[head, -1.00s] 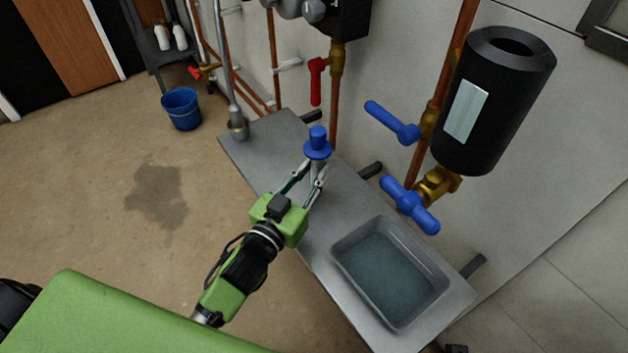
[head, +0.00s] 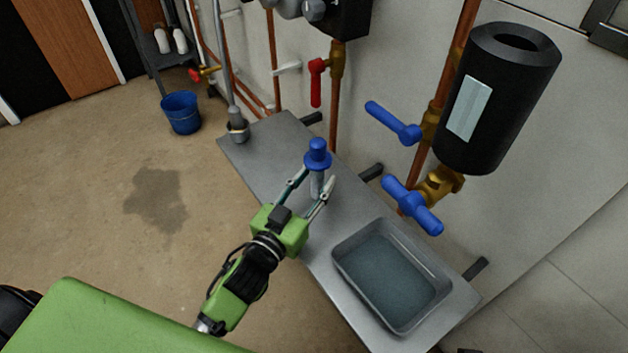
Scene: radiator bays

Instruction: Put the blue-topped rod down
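The blue-topped rod (head: 318,155) stands upright on the grey shelf (head: 262,165) in the head view. Its blue knob and collar are clear, and its grey shaft shows below. My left gripper (head: 317,182) is around the shaft, with one finger on each side. The fingers are spread, and a gap shows between the right finger and the shaft. The rod's foot is partly hidden by the gripper. My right gripper is not in view.
A grey tray of water (head: 392,275) sits on the shelf's near end. Blue-handled valves (head: 411,204) and a black cylinder (head: 497,98) stick out from the wall at right. A blue bucket (head: 181,112) stands on the floor.

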